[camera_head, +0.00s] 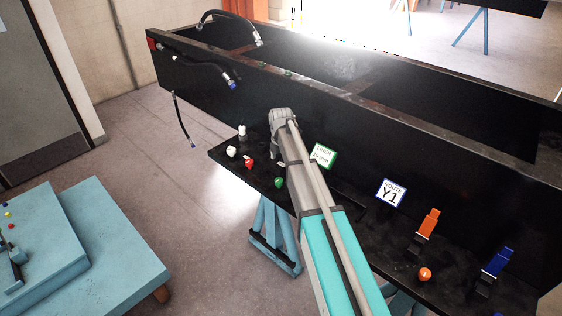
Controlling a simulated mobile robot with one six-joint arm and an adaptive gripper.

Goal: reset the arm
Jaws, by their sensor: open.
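My arm (335,255) reaches up from the bottom edge over the middle of the black bench. It has teal and grey links and ends in view at a rounded grey joint (283,118) in front of the black tank wall. I cannot make out any jaws or fingertips there. No held object shows along the arm.
A long black tank (440,145) stands behind a black ledge with white, red and green caps at left. Black hoses (190,65) hang at its left end. Orange (428,224) and blue (497,262) blocks and an orange ball (425,274) are at right. A blue table (105,240) is lower left; floor between is clear.

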